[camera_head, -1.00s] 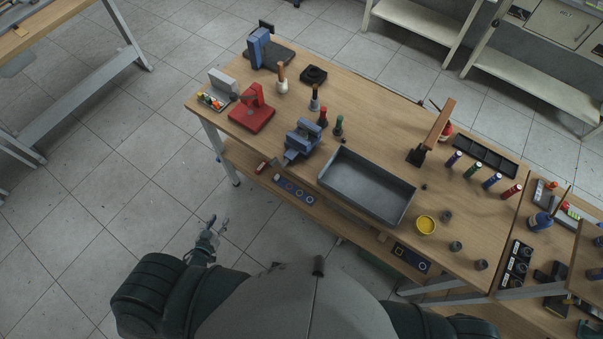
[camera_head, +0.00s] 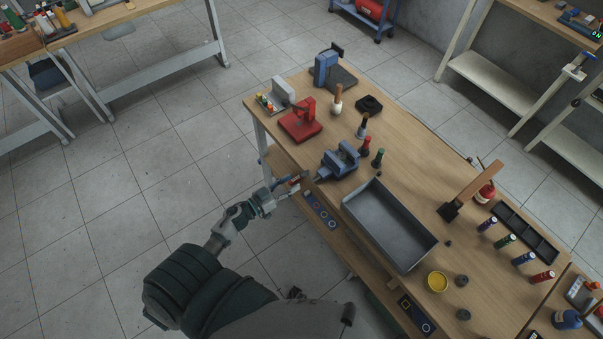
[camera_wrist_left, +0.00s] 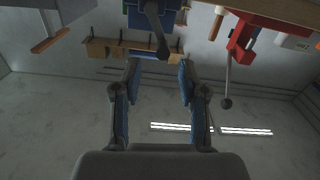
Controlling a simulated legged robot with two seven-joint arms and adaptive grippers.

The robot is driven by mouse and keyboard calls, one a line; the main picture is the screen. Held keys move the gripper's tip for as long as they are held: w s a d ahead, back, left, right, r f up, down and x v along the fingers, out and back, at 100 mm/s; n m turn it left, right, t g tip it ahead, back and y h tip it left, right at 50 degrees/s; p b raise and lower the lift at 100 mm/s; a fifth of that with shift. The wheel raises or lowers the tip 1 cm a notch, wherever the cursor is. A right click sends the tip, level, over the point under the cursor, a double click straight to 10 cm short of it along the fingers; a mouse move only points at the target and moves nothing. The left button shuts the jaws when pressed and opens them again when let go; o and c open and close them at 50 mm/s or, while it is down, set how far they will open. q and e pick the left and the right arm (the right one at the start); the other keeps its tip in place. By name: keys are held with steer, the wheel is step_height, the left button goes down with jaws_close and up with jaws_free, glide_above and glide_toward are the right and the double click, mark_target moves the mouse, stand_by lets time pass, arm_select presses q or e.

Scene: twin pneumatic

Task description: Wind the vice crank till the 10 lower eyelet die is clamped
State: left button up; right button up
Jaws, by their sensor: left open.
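The blue vice (camera_head: 340,160) stands at the near edge of the workbench. In the left wrist view the blue vice body (camera_wrist_left: 140,14) is at the top, with a dark crank arm (camera_wrist_left: 154,32) hanging from it towards the gap between my fingers. My left gripper (camera_head: 292,182) is in front of the bench edge, just left of the vice. In the left wrist view it (camera_wrist_left: 160,78) is open and empty, its fingers apart from the crank. I cannot make out the lower eyelet die between the vice jaws. My right gripper is not in view.
A red press (camera_head: 300,122) stands left of the vice; its ball-ended lever (camera_wrist_left: 227,100) shows in the left wrist view. A grey tray (camera_head: 390,225) and green-topped (camera_head: 378,158) and red-topped (camera_head: 365,147) tools are close by. Floor left of the bench is clear.

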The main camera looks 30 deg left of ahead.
mark_target(305, 175)
arm_select(q)
steer(key=w, duration=0.6)
steer(key=shift+w+d+f, duration=0.15)
steer(key=shift+d+f, duration=0.15)
steer(key=shift+d+r, duration=0.1)
steer(key=shift+d, duration=0.15)
steer(key=shift+c, duration=0.6)
steer(key=shift+s+d+r, duration=0.15)
steer(key=shift+d+r, duration=0.05)
steer(key=shift+d, duration=0.35)
steer(key=shift+s+d+r, duration=0.1)
steer(key=shift+d+r, duration=0.05)
steer(key=shift+d, duration=0.4)
jaws_close()
steer(key=shift+a, duration=0.3)
steer(key=shift+w+a+f+m, duration=0.1)
steer(key=shift+a+f+m, duration=0.2)
steer(key=shift+a, duration=0.1)
steer(key=shift+d+r+m+p, duration=0.2)
steer(key=shift+d+m+p, duration=0.15)
steer(key=shift+d+m, duration=0.05)
steer(key=shift+m, duration=0.3)
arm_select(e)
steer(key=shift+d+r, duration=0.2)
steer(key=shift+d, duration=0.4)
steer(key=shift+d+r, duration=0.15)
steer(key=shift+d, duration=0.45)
